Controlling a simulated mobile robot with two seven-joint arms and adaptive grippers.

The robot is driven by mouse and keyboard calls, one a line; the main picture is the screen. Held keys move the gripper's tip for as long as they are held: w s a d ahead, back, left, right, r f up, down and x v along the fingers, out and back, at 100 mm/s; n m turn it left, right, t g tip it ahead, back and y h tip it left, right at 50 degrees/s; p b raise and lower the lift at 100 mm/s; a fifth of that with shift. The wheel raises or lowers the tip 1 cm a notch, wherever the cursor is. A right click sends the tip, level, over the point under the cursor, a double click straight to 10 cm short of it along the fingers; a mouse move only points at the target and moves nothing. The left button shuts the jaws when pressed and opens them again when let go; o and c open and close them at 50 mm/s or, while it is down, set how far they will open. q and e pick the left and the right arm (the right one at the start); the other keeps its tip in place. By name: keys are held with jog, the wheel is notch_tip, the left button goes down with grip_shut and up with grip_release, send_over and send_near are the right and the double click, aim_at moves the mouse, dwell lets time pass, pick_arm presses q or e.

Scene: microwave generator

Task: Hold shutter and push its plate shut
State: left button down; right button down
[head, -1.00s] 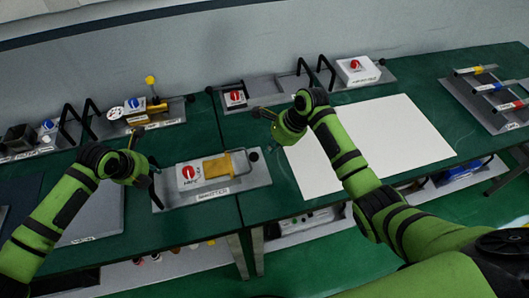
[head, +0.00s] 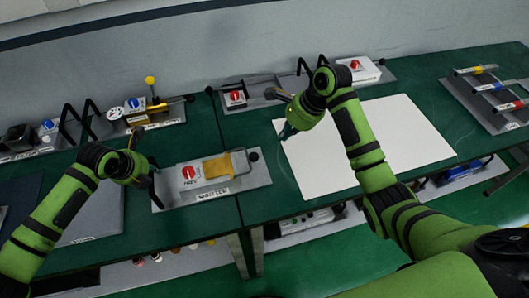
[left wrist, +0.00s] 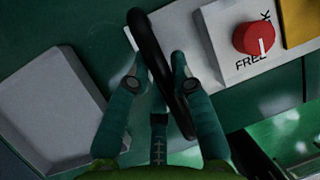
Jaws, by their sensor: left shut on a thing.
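The shutter (head: 258,179) is a grey base on the green table, with a white box carrying a red knob (head: 188,172) and a yellow plate (head: 222,166) to the box's right. A dark ball knob (head: 253,156) sits at its right end. In the left wrist view, my left gripper (left wrist: 161,62) is shut on the shutter's black handle (left wrist: 148,38), beside the white box with its red knob (left wrist: 259,39).
A white sheet (head: 370,145) lies right of the shutter. Other devices with black handles and knobs stand along the back, including one with a yellow ball (head: 150,80). A grey panel (head: 95,215) lies left of the shutter. A rack of coloured bars (head: 497,90) stands at right.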

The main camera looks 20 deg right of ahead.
pick_arm(q)
jog(key=shift+s+a+f, duration=0.15)
jog(key=shift+s+f, duration=0.1)
jog(key=shift+f, duration=0.1)
pick_arm(e)
jog(key=shift+s+d+r, duration=0.1)
jog(key=shift+d+r, duration=0.05)
jog(key=shift+r, duration=0.15)
pick_arm(q)
jog(key=c, duration=1.3)
grip_release()
jog(key=o, duration=0.3)
jog(key=shift+w, duration=0.3)
jog(key=shift+s+r, duration=0.15)
jog(key=shift+r, duration=0.45)
jog(key=v, duration=1.1)
jog(key=shift+a, duration=0.2)
jog(key=shift+d+f, duration=0.1)
jog(key=shift+f, duration=0.1)
pick_arm(e)
jog(key=shift+f, duration=0.15)
